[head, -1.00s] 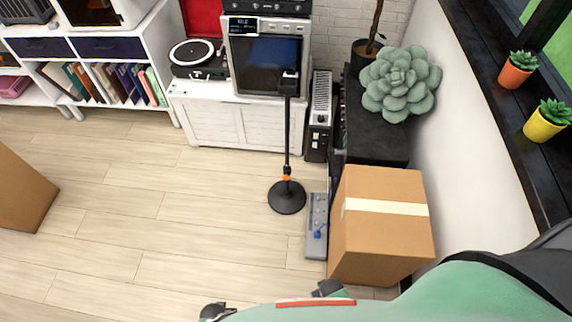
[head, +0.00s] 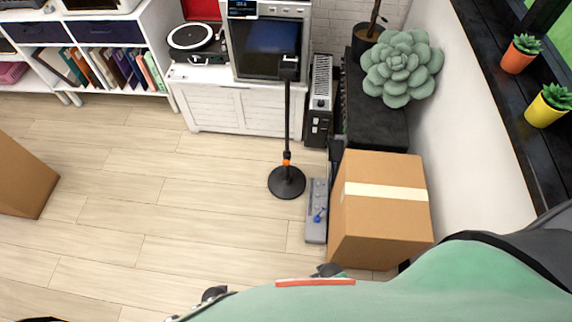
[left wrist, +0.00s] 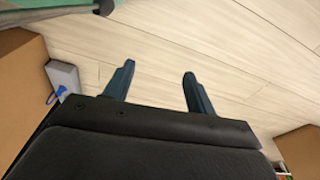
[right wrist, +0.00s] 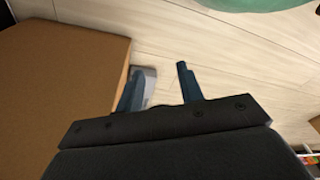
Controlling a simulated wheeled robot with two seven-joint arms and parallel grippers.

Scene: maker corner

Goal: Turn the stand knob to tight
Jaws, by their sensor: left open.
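The black stand (head: 287,110) is upright on the floor in the head view, on a round black base (head: 286,183). A small orange part, seemingly the stand knob (head: 286,162), sits low on its pole; its turn position is too small to read. The stand is in neither wrist view. My left gripper (left wrist: 159,70) is open and empty, its fingers apart over bare floor. My right gripper (right wrist: 160,68) is open and empty, with a cardboard box at its left. Neither gripper touches the stand.
A grey strip with a blue part (head: 316,222) lies right of the stand base, beside a taped cardboard box (head: 385,230). Another box (head: 22,180) stands at the left. A white cabinet (head: 225,105) and black heater (head: 319,100) stand behind. The floor (head: 160,220) left of the stand is clear.

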